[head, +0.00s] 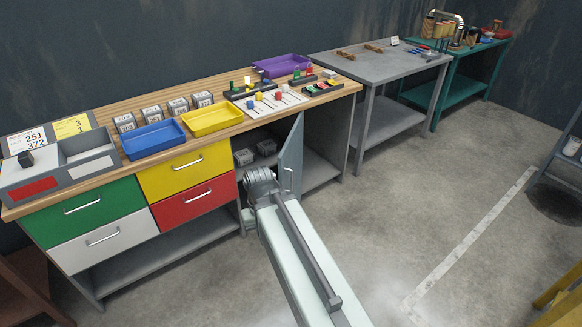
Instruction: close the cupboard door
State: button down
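The cupboard door (291,156) is a grey-blue panel under the wooden-topped workbench. It stands open, swung out from the bench front, with a small handle on its face. The cupboard's inside (243,147) shows to the left of the door, with several small grey labelled boxes in it. My gripper (250,216) is at the end of my pale arm, low in front of the cupboard opening, left of the door's lower part. My wrist hides part of the opening and the door's lower edge. The fingers are too small and too hidden to read, and I cannot tell whether they touch anything.
Green (82,209), yellow (185,169), red and light grey drawers are left of the cupboard, all shut. Trays and small parts cover the bench top (220,90). A grey table (385,66) stands to the right. The concrete floor (400,200) right of my arm is clear.

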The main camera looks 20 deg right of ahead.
aim_at(290, 158)
jog(key=u, duration=0.2)
jog(key=i, duration=1.05)
jog(key=u, duration=0.85)
